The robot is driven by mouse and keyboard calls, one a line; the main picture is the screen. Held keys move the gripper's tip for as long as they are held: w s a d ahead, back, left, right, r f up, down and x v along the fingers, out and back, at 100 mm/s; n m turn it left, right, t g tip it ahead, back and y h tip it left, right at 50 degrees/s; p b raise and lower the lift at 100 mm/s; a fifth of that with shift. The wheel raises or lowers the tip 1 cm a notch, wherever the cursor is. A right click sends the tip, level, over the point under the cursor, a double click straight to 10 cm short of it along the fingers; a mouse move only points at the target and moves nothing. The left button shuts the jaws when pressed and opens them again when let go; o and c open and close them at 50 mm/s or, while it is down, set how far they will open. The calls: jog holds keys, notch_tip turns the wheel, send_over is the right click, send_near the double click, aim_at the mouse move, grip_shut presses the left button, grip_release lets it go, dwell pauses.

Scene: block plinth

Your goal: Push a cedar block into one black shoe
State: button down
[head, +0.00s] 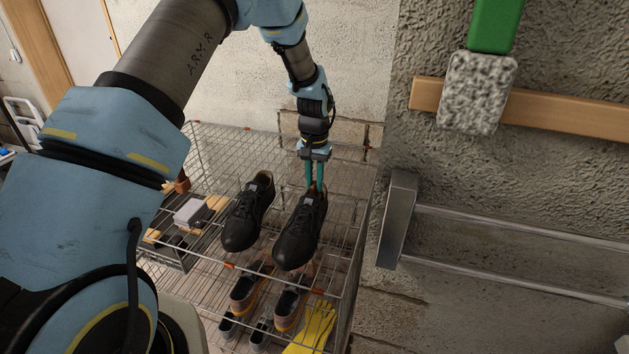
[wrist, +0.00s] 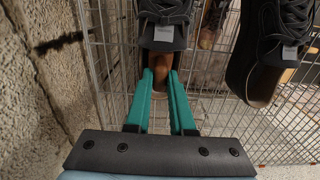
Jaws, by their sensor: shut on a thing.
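Two black lace-up shoes stand side by side on the top of a wire rack: the left shoe (head: 245,215) and the right shoe (head: 298,232). My gripper (head: 314,188) points down at the heel end of the right shoe, with its green fingertips at the opening. In the wrist view my gripper (wrist: 161,75) is shut on a narrow brown piece, which looks like the cedar block (wrist: 160,92). How deep the block sits in the shoe is hidden. The other shoe (wrist: 285,45) is apart, at right.
The wire rack (head: 215,158) has mesh sides around the shoes. Lower down are brown-and-grey shoes (head: 288,308) and yellow gloves (head: 317,328). A tray with small items (head: 188,212) stands left. A rough wall and metal rail (head: 500,228) are at right.

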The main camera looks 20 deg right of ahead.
jog(key=shift+f, duration=0.25)
jog(key=shift+c, duration=1.1)
grip_release()
jog(key=shift+r, duration=0.1)
jog(key=shift+r+p, duration=1.55)
jog(key=shift+r, duration=0.95)
